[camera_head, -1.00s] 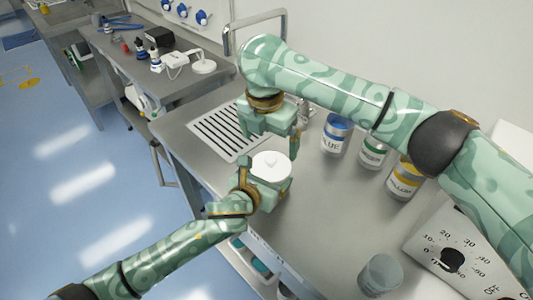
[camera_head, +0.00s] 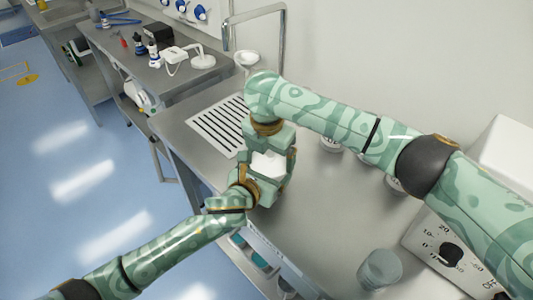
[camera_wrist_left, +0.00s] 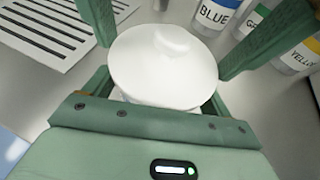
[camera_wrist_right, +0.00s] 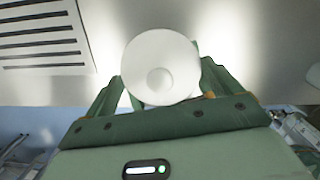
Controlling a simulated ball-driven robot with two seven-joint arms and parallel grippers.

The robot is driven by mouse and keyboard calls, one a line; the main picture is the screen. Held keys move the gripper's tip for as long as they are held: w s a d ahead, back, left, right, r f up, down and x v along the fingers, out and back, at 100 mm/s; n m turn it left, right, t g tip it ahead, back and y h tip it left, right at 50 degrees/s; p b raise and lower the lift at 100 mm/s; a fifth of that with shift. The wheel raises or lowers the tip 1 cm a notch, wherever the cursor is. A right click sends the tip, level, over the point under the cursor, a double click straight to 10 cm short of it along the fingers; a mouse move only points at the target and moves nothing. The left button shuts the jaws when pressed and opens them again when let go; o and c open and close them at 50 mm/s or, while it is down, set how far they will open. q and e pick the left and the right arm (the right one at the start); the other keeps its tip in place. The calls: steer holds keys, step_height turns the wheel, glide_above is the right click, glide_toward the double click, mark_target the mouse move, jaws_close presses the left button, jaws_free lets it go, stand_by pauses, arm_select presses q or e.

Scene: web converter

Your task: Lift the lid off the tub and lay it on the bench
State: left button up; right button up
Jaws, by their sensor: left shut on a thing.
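The white lid (camera_head: 268,163) with a small round knob sits on the tub. It shows from above in the left wrist view (camera_wrist_left: 160,72) and the right wrist view (camera_wrist_right: 155,70). The tub is mostly hidden beneath it; a pale strip (camera_wrist_left: 122,97) shows below the rim. My left gripper (camera_head: 262,186) is shut around the tub below the lid, at the bench's front edge.
The steel bench (camera_head: 310,215) has free room to the right of the tub. A slotted drain grille (camera_head: 217,125) lies at the left. Jars labelled blue (camera_wrist_left: 213,15), green and yellow (camera_wrist_left: 300,55) stand behind.

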mark_target(273, 153)
stand_by(0.3)
steer(key=shift+w+d+f, duration=0.1)
steer(key=shift+w+d, duration=0.1)
steer(key=shift+d, duration=0.3)
steer(key=shift+d, duration=0.1)
steer(key=shift+w, duration=0.1)
steer(key=shift+r, duration=1.15)
steer(key=shift+a, duration=0.2)
steer(key=shift+r, duration=2)
arm_select(q)
steer(key=o, duration=1.3)
steer(key=shift+c, duration=0.2)
steer(key=shift+s, duration=0.1)
arm_select(e)
steer(key=shift+r, duration=0.1)
